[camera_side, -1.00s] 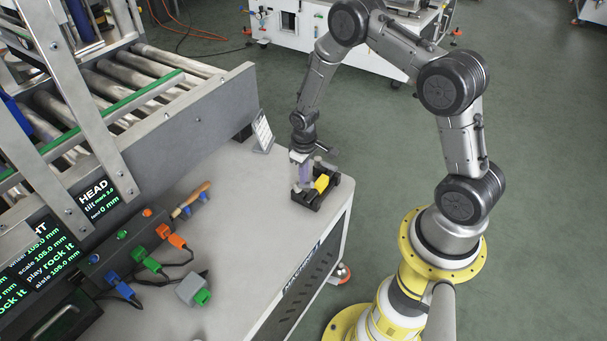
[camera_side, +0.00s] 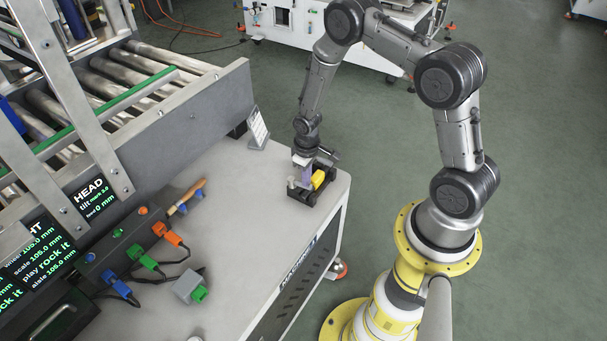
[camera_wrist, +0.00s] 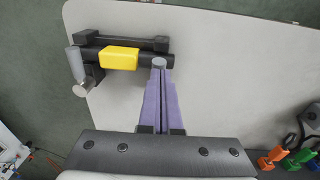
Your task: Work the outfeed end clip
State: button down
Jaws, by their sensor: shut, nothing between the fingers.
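The end clip is a black fixture (camera_side: 325,191) with a yellow block (camera_side: 318,179), at the far right corner of the pale bench top. In the wrist view the clip's black bar (camera_wrist: 130,42) lies at the top, with the yellow block (camera_wrist: 119,58) across it. A grey cylinder (camera_wrist: 74,62) with a pale knob stands at its left end. My gripper (camera_side: 304,180) points down at the clip. Its purple fingers are together in the wrist view (camera_wrist: 158,74), with nothing between them. Their tips meet a small grey round end (camera_wrist: 159,62) on the bar; contact is unclear.
The roller conveyor (camera_side: 190,128) stands along the left. A small sign (camera_side: 258,128) stands at the bench's back edge. Coloured connectors with cables (camera_side: 150,262), a wooden-handled tool (camera_side: 187,196) and a grey-green box (camera_side: 190,287) lie nearer. The mid bench is clear.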

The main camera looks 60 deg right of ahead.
jog(key=shift+s+f, duration=0.25)
jog(key=shift+f, duration=0.2)
dwell(0.5)
